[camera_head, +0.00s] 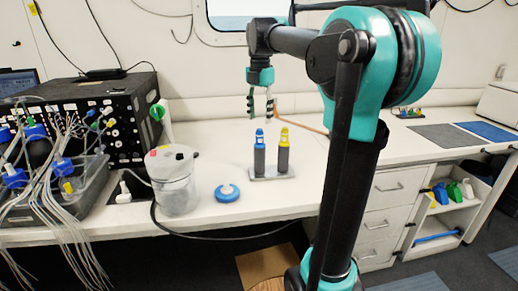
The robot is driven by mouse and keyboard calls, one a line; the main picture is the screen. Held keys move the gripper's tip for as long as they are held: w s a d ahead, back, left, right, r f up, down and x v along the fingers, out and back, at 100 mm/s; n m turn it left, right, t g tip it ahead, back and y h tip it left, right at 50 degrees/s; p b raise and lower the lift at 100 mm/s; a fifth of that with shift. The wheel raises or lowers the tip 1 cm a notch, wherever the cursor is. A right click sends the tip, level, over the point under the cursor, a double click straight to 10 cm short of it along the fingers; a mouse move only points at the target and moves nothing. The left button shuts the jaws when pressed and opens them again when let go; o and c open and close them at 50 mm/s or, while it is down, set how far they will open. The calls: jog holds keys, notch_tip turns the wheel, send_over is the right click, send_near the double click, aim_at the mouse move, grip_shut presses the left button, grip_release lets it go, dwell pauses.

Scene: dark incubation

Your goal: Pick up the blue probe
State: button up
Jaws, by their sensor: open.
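The blue probe (259,153) stands upright in a small grey holder (272,177) on the white bench. It has a dark body with a blue top. A similar probe with a yellow top (283,151) stands just to its right in the same holder. My gripper (261,108) hangs above the probes, pointing down, with its fingers apart and nothing between them. It appears above the blue probe's top, with a gap between them.
A clear jar with a white lid (177,182) and a blue round cap (227,193) are left of the holder. A black instrument box (100,115) and tubed bottles crowd the far left. The bench right of the holder is clear up to my arm.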

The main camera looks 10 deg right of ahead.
aim_at(260, 129)
jog(key=shift+s+f, duration=0.1)
jog(key=shift+f, duration=3.8)
jog(key=shift+c, duration=0.5)
grip_shut()
